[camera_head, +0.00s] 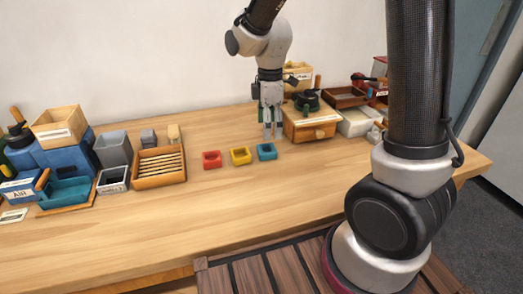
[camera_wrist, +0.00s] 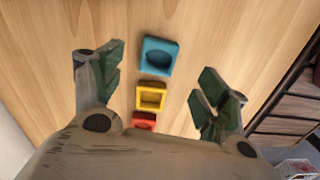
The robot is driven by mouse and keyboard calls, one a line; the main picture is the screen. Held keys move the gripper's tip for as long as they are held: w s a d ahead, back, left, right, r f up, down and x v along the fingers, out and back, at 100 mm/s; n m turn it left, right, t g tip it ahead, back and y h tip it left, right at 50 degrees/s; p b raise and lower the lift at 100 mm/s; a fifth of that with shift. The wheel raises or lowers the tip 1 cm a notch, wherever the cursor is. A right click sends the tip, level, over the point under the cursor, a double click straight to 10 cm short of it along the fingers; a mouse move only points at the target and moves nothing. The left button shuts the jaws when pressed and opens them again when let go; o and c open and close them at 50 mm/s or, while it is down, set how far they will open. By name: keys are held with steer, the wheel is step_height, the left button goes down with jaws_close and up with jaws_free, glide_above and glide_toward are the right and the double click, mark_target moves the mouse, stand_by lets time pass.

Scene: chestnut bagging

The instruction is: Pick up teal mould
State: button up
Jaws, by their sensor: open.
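The teal mould (camera_head: 267,152) is a small square block with a hollow. It lies on the wooden table at the right end of a row with a yellow mould (camera_head: 240,155) and a red mould (camera_head: 212,159). My gripper (camera_head: 273,136) is open and empty, pointing down, above the table close behind the teal mould. In the wrist view the teal mould (camera_wrist: 160,56) shows beyond and between the spread fingers of my gripper (camera_wrist: 160,85), apart from both. The yellow mould (camera_wrist: 151,96) and part of the red mould (camera_wrist: 144,121) show below it.
A wooden box (camera_head: 310,128) stands just right of my gripper. A slatted wooden tray (camera_head: 159,180), grey bins (camera_head: 113,149) and a teal tray (camera_head: 66,195) stand to the left. The table front (camera_head: 200,220) is clear.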

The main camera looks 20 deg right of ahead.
mark_target(267, 148)
steer(key=shift+f+n, duration=0.1)
steer(key=shift+n, duration=0.2)
steer(key=shift+f, duration=0.4)
steer(key=f, duration=0.6)
steer(key=shift+a+f, duration=0.3)
steer(key=shift+f, duration=0.1)
steer(key=c, duration=1.1)
